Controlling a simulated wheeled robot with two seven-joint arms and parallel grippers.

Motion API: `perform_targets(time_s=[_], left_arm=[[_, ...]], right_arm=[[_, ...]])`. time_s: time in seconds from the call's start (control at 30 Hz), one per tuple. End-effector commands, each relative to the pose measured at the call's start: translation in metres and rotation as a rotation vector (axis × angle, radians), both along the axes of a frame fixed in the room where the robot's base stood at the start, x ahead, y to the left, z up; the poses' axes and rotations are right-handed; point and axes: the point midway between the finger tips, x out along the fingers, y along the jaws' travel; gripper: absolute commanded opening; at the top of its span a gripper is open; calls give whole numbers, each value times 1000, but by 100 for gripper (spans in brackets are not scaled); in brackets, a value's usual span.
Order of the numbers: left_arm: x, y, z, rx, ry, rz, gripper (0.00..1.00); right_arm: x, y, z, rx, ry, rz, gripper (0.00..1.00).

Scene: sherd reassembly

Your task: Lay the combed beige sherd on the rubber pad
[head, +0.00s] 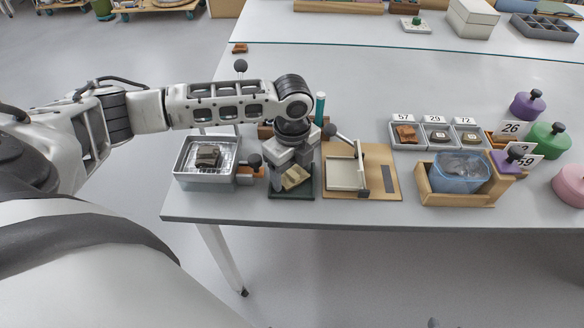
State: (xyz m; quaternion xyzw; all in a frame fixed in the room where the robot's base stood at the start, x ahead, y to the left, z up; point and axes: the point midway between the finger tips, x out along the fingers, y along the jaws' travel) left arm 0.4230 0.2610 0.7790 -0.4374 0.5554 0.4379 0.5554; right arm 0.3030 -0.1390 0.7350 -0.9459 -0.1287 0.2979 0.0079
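A beige sherd (296,178) shows at the dark green rubber pad (292,194) near the table's front edge. Combing on it is too small to make out. My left gripper (291,172) points down right over the pad, with its fingers at the sherd. The gripper hides part of the sherd and the back of the pad. I cannot tell whether the fingers grip the sherd or stand apart from it, nor whether the sherd rests on the pad. My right gripper is not in view.
Left of the pad is a metal tray (180,173) with a brown sherd (208,155). Right of it are a wooden board (386,160) with a frame, numbered sherd trays (408,145) and a blue tub (455,182) in a wooden holder. The table's middle is clear.

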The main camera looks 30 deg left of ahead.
Motion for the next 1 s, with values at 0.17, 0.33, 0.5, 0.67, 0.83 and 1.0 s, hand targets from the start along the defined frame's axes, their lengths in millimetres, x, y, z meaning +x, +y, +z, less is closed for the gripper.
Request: perform_targets(time_s=[0.17,0.33,0.5,0.67,0.83,1.0], left_arm=[[0,0,4,0,-2,0,68],[1,0,31,-1,-5,0,68],[1,0,69,-2,-5,0,68],[1,0,100,-1,-5,1,68],[1,0,119,-1,-2,1,68],[0,0,124,0,-1,1,68]], right_arm=[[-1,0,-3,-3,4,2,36],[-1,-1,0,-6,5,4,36],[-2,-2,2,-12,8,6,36],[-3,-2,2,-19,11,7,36],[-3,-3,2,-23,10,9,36],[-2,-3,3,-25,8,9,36]])
